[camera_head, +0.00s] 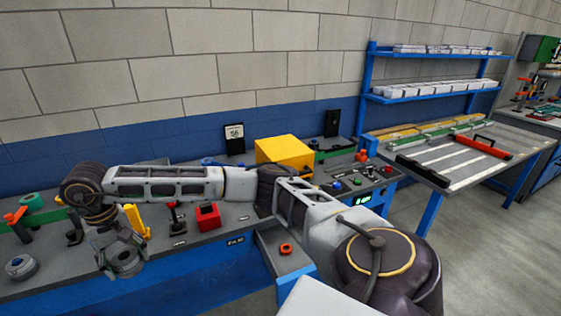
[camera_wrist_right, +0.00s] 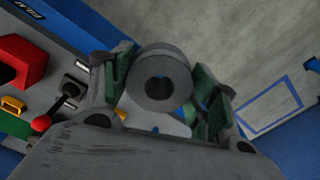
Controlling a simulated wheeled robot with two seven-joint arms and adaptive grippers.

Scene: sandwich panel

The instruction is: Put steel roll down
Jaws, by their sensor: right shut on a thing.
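The steel roll (camera_wrist_right: 182,76) is a grey ring with a dark round hole, seen end-on in the right wrist view. My right gripper (camera_wrist_right: 160,88) is shut on it, with green-lined fingers on both sides of the roll. In the head view my right arm reaches across to the left and my right gripper (camera_head: 124,266) points down near the bench's front edge. I cannot clearly make out the roll there. My left gripper is not in view.
The grey-topped blue bench (camera_head: 168,248) carries a red box (camera_head: 207,217), a yellow block (camera_head: 284,154) and a black lever. An orange ring (camera_head: 286,249) lies on a lower grey shelf. A grey round piece (camera_head: 21,268) sits at the far left. A side table (camera_head: 500,137) stands right.

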